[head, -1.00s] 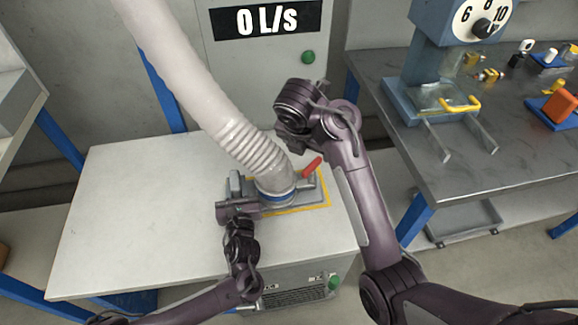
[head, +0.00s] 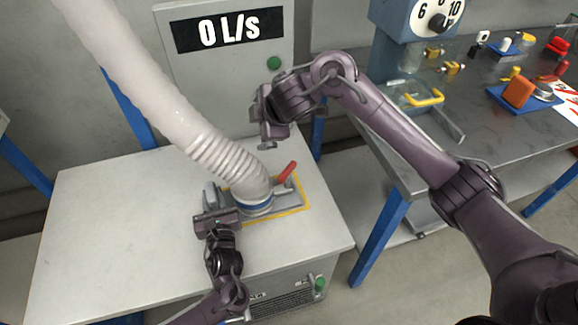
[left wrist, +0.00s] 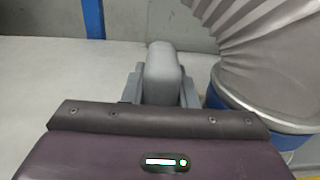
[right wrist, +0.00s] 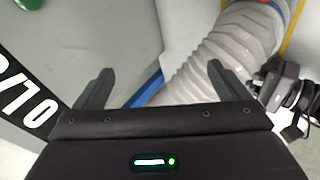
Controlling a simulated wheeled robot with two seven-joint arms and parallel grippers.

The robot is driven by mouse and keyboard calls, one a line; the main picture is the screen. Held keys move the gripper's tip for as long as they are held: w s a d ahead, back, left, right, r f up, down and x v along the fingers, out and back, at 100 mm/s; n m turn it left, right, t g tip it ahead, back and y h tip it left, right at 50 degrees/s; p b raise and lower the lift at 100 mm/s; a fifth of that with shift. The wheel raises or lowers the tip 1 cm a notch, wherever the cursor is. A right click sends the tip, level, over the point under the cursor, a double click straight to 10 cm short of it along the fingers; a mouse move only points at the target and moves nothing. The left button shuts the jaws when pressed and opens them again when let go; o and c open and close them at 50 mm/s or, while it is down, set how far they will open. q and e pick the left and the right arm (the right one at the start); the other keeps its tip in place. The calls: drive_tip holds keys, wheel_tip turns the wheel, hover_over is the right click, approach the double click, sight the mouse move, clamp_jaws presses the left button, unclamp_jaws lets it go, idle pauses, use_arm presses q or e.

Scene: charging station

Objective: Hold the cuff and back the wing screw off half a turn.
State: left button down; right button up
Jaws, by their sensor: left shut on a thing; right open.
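The ribbed pale hose ends in a cuff with a blue band (head: 257,206), seated on a grey plate with a yellow border. In the left wrist view the blue band (left wrist: 262,112) is at the right. A red-tipped handle (head: 286,173) sticks up on the right of the cuff; I cannot tell whether it is the wing screw. My left gripper (head: 212,207) is shut on an upright grey grip (left wrist: 163,75) beside the cuff. My right gripper (head: 266,146) is open and empty, above and behind the cuff, clear of it; its spread fingers (right wrist: 158,85) show the hose beyond.
The white bench top (head: 110,220) is clear to the left. A grey panel with a "0 L/s" display (head: 229,30) and a green button stands behind. A metal table (head: 400,150) at the right bears a blue dial device (head: 390,45) and several small parts.

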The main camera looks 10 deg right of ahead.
sight(288, 169)
drive_tip(key=s+d+f+m+g, duration=0.4)
drive_tip(key=s+d+m+g, duration=0.15)
drive_tip(key=d+m, duration=0.35)
drive_tip(key=shift+t, duration=0.45)
drive_tip(key=x, duration=1.1)
drive_tip(key=shift+s+a+f, duration=0.1)
drive_tip(key=shift+s+a, duration=0.05)
drive_tip(key=shift+s, duration=0.1)
drive_tip(key=shift+c, duration=0.4)
drive_tip(key=c, duration=0.9)
